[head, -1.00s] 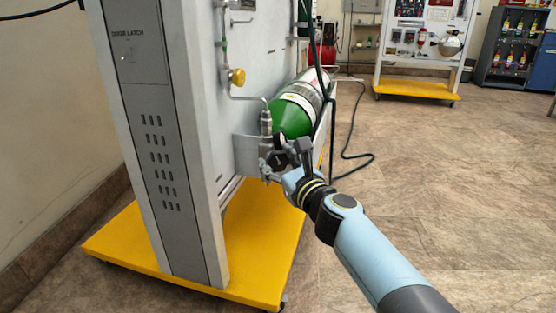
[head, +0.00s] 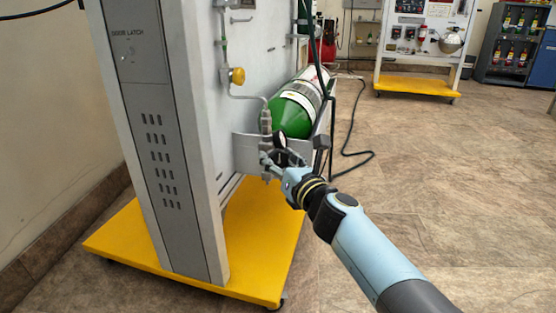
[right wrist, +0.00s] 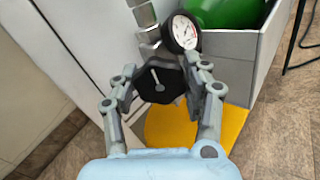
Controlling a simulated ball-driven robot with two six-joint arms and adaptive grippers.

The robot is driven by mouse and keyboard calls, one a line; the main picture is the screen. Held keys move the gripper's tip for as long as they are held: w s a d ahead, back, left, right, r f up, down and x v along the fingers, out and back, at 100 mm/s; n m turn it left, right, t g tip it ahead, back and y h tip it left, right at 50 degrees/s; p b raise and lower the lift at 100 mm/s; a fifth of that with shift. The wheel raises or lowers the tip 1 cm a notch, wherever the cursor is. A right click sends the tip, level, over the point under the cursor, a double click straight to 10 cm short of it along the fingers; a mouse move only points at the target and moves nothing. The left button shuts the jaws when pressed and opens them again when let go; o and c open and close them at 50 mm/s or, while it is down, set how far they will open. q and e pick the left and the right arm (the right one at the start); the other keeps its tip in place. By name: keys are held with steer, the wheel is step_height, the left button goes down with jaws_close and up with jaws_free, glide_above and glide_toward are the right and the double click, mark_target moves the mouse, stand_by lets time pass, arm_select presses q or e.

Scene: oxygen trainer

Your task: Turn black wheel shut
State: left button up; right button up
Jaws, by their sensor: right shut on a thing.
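The black wheel (right wrist: 157,86) is a lobed knob with a grey pointer-like bar on its face. In the right wrist view it sits between the two fingers of my right gripper (right wrist: 158,76), which is shut on it from both sides. In the head view my right gripper (head: 272,161) is at the metal valve fitting (head: 266,122) on the panel's side, and it largely hides the wheel. A round white-faced gauge (right wrist: 184,32) is just beyond the wheel. My left gripper is not in view.
A green gas cylinder (head: 290,118) lies behind the valve in a grey holder. The tall grey panel (head: 160,150) stands on a yellow wheeled base (head: 130,245). A black hose (head: 358,153) trails on the floor.

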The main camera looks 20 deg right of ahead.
steer(key=shift+s+f, duration=0.1)
steer(key=shift+f, duration=0.1)
steer(key=o, duration=0.9)
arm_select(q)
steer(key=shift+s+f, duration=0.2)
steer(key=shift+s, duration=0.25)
arm_select(e)
steer(key=shift+o, duration=1.3)
steer(key=shift+r, duration=0.1)
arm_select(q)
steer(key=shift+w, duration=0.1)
arm_select(e)
steer(key=shift+s, duration=0.1)
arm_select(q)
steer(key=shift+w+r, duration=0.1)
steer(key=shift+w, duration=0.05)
arm_select(e)
steer(key=s+d, duration=0.1)
steer(key=s, duration=1)
steer(key=shift+s+d, duration=0.3)
steer(key=shift+d, duration=0.05)
